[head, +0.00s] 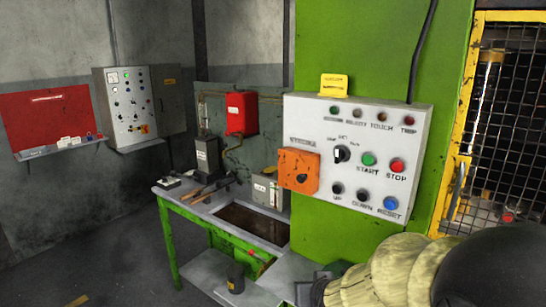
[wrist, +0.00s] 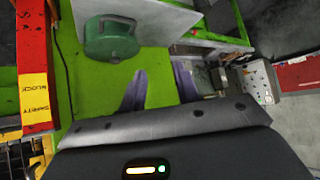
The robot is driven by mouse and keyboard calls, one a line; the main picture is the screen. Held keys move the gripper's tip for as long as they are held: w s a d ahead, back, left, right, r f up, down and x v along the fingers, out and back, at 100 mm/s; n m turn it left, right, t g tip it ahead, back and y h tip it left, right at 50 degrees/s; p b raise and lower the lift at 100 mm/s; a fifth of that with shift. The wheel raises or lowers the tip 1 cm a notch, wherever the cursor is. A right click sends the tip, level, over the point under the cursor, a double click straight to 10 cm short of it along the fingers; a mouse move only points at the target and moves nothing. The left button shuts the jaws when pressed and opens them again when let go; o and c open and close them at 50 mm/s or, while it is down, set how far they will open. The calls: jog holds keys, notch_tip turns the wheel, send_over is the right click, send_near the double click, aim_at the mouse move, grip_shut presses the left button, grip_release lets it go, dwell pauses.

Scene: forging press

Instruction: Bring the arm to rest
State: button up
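My gripper (wrist: 160,68) shows in the wrist view with its two grey fingers apart. Only the green surface shows between them, and I see nothing held. In the head view my arm (head: 400,275) reaches in at the bottom right, in front of the green press column (head: 345,240) and below the control panel (head: 358,155). The fingers cannot be made out clearly in the head view.
A green workbench (head: 170,245) with tools and a dark tank stands left of the column. A yellow-framed mesh guard (head: 455,120) is at the right. In the wrist view, a round green object (wrist: 110,42) and a red post (wrist: 34,50) with a yellow label are near.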

jog(key=s+d+f+g, duration=0.2)
jog(key=s+g, duration=0.1)
jog(key=s, duration=0.4)
jog(key=s+d+f+g+p, duration=0.1)
jog(key=s+d+f+g, duration=0.2)
jog(key=s, duration=0.3)
jog(key=shift+s+d+g+h, duration=0.3)
jog(key=shift+s+g, duration=0.05)
jog(key=shift+g, duration=0.05)
jog(key=shift+f, duration=0.1)
dwell(0.8)
